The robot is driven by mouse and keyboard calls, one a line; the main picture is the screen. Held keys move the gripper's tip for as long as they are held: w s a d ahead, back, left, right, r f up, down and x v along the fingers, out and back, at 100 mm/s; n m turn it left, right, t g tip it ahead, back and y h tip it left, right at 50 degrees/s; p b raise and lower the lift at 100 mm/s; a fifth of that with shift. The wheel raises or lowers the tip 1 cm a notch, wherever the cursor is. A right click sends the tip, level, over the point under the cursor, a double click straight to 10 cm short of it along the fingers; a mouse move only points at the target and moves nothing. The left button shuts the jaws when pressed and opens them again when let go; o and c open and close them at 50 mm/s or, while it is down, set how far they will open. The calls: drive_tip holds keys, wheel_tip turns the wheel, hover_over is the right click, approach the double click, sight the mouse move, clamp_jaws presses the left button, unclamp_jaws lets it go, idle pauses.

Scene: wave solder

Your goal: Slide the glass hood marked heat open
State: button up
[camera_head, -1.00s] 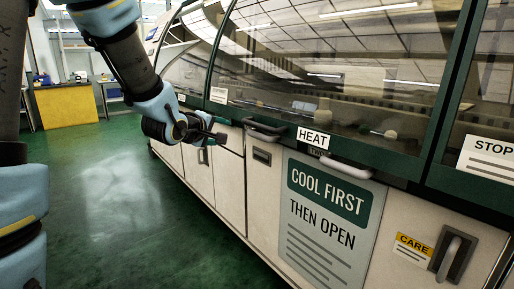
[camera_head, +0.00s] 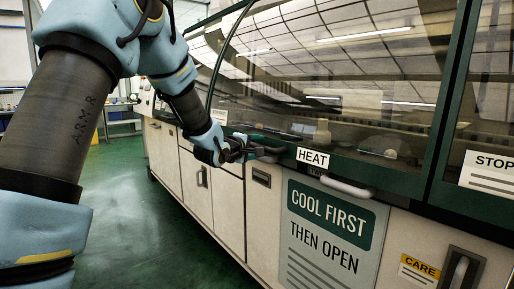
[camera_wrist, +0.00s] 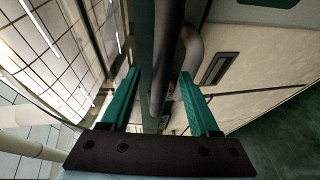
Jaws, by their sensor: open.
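The glass hood (camera_head: 345,75) marked HEAT is a large dark-tinted pane in a green frame, and it looks shut. Its white HEAT label (camera_head: 313,157) sits on the lower green rail. Below the rail are two handles, a right one (camera_head: 347,187) and a left one at my gripper. My gripper (camera_head: 254,149) is at the left handle and partly hides it. In the wrist view the green fingers (camera_wrist: 159,74) are apart, with the grey handle bar (camera_wrist: 168,45) between them. I cannot tell whether either finger touches the bar.
Below the hood are pale cabinet doors and a COOL FIRST THEN OPEN sign (camera_head: 328,232). A STOP sign (camera_head: 488,173) is on the pane to the right. A CARE label (camera_head: 419,268) is at lower right. Green floor (camera_head: 135,215) lies clear along the cabinets.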

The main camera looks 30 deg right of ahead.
drive_tip(key=shift+w+d+f, duration=0.1)
drive_tip(key=shift+c, duration=0.2)
clamp_jaws()
idle(1.3)
